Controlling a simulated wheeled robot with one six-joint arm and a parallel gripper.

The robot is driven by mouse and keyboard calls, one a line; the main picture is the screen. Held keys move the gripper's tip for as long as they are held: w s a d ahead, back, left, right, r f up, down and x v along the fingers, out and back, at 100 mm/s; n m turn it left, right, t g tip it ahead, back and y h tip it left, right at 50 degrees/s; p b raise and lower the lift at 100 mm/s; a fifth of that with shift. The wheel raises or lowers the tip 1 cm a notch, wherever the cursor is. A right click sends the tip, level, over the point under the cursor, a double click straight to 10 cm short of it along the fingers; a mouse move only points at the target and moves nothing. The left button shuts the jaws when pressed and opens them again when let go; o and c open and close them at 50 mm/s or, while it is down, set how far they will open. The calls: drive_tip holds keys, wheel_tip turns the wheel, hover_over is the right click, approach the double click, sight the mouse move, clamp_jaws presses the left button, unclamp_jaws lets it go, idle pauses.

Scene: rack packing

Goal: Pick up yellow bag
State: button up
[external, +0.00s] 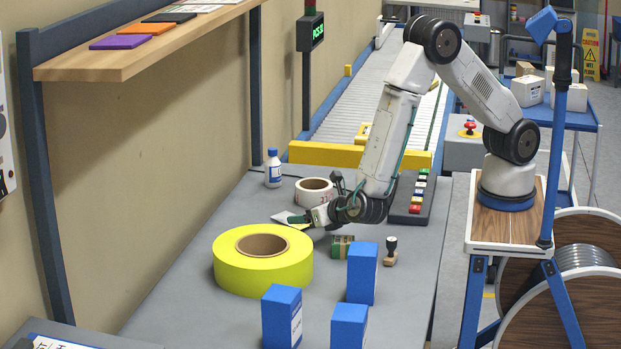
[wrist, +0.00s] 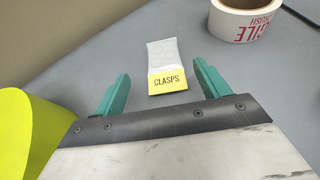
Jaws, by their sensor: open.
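The yellow bag (wrist: 166,82) is a small packet with a clear whitish upper part and a yellow label reading CLASPS. It lies flat on the grey table, and in the external view only part of it (external: 287,217) shows beside my gripper. My gripper (wrist: 161,88) is open, with its two green fingers apart and the label end of the bag between and just beyond them in the wrist view. I cannot tell whether the fingers touch the table. In the external view my gripper (external: 308,219) is low over the table, pointing left.
A large yellow-green tape roll (external: 232,270) stands close in front of my gripper. A white printed tape roll (external: 315,190) and a small bottle (external: 273,172) are behind. Blue boxes (external: 362,272), a small green-and-tan box (external: 342,246) and a stamp (external: 391,253) stand in front and right.

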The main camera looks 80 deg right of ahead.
drive_tip(key=x, duration=0.7)
drive_tip(key=shift+d+f, duration=0.15)
drive_tip(key=shift+d, duration=0.1)
drive_tip(key=c, duration=1.1)
